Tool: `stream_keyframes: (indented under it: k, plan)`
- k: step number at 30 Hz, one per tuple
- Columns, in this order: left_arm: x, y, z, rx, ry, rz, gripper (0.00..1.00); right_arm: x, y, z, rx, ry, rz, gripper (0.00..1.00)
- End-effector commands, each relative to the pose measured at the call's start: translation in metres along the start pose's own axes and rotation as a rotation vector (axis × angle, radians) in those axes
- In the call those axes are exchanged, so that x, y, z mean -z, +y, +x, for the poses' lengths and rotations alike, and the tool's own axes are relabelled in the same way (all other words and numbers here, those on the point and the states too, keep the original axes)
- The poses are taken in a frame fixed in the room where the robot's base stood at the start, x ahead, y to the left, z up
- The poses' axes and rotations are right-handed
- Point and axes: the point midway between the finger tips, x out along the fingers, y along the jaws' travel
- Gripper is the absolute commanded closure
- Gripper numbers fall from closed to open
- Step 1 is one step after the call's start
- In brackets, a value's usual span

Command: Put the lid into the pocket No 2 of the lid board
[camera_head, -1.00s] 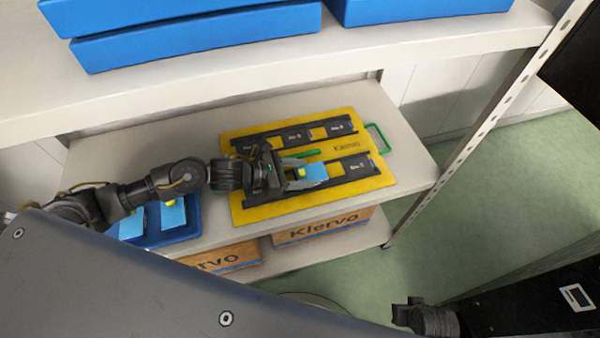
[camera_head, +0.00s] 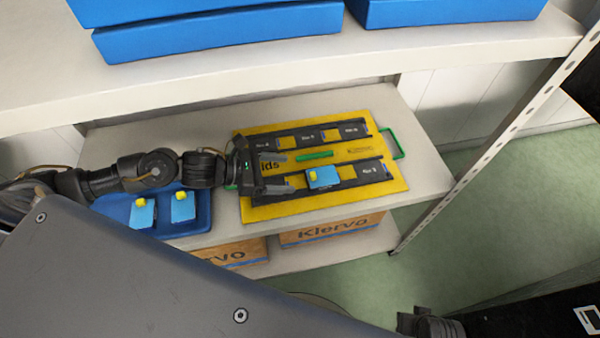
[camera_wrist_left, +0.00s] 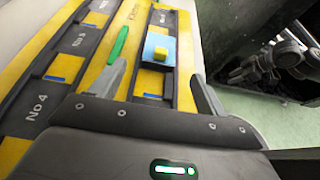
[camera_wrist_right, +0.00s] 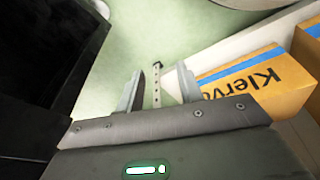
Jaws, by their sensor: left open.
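The lid (camera_head: 322,178), a light blue square with a yellow knob, lies on the near row of the yellow lid board (camera_head: 245,210), over the middle of that row. It also shows in the left wrist view (camera_wrist_left: 157,50), slightly skewed to the dark strip. The label beneath it is hidden, and I cannot tell whether it is fully seated. The right end of this row reads No 3. My left gripper (camera_head: 285,172) is open and empty, left of the lid and apart from it. My right gripper (camera_wrist_right: 160,80) is open and empty, away from the board.
A blue tray (camera_head: 198,222) with two similar lids stands left of the board, beneath my left arm. A green bar (camera_head: 314,155) lies between the rows. Blue bins (camera_head: 215,35) stand on the upper shelf. Cardboard boxes (camera_head: 330,229) sit below. A shelf post (camera_head: 490,140) rises at right.

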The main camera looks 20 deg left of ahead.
Motion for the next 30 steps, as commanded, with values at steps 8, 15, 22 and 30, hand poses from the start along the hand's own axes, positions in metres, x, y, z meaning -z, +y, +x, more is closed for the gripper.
stream_keyframes:
  k: [8, 15, 22, 30]
  plan:
    - [0.0, 0.0, -0.031, 0.0, 0.0, -0.001, 0.25, 0.003, 0.001, -0.006, -0.001, 0.004, 0.0, 0.64]
    - [-0.001, 0.0, -0.033, 0.0, -0.001, 0.0, 0.25, -0.002, 0.0, -0.006, 0.0, -0.004, 0.0, 0.64]
    - [0.0, 0.0, -0.033, 0.0, -0.001, 0.0, 0.25, -0.003, 0.0, -0.005, -0.001, -0.005, 0.0, 0.64]
    - [-0.02, 0.003, -0.032, -0.019, -0.041, -0.125, 0.25, -0.027, 0.001, -0.011, 0.0, -0.083, -0.058, 0.64]
